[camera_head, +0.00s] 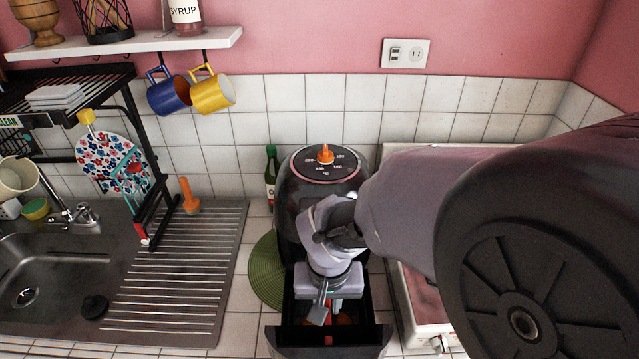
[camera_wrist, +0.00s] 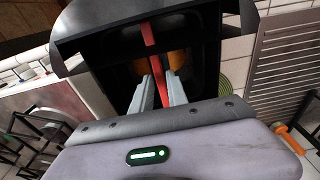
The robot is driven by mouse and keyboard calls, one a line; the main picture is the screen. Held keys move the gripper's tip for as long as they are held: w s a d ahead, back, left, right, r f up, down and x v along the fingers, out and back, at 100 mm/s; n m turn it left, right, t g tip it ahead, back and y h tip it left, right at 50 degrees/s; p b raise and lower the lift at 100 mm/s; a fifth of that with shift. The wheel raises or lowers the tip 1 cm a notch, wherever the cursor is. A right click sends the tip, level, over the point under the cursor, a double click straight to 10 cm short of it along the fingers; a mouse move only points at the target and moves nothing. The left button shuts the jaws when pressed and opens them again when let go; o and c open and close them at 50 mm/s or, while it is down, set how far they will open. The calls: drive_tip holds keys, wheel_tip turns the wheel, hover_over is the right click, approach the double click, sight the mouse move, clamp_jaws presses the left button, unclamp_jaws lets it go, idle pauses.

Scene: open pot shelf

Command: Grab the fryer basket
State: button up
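The fryer basket (camera_head: 377,338) is a dark open drawer pulled out at the front of the black air fryer (camera_head: 292,212). It also shows in the wrist view (camera_wrist: 205,75), with a red bar (camera_wrist: 149,36) running across it and orange-brown pieces (camera_wrist: 176,58) inside. My gripper (camera_head: 330,312) points down into the basket. In the wrist view its two grey fingers (camera_wrist: 161,80) stand on either side of the red bar, close to it. I cannot tell whether they press on it. The arm hides part of the fryer's right side.
A ribbed drainboard (camera_head: 180,275) and sink (camera_head: 50,270) lie left. A green round mat (camera_head: 265,272) and a bottle (camera_head: 270,178) are beside the fryer. A white-edged appliance (camera_head: 425,320) stands close on the right. Blue (camera_head: 168,96) and yellow (camera_head: 212,95) mugs hang above.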

drive_tip(key=f+b, duration=0.1)
drive_tip(key=f, duration=0.4)
drive_tip(key=w+f+b, duration=0.1)
drive_tip(key=f, duration=0.1)
drive_tip(key=shift+d+f+b, duration=0.1)
drive_tip(key=shift+f+b, duration=0.05)
drive_tip(key=shift+b, duration=0.15)
drive_tip(key=shift+s, duration=0.1)
clamp_jaws()
idle(0.8)
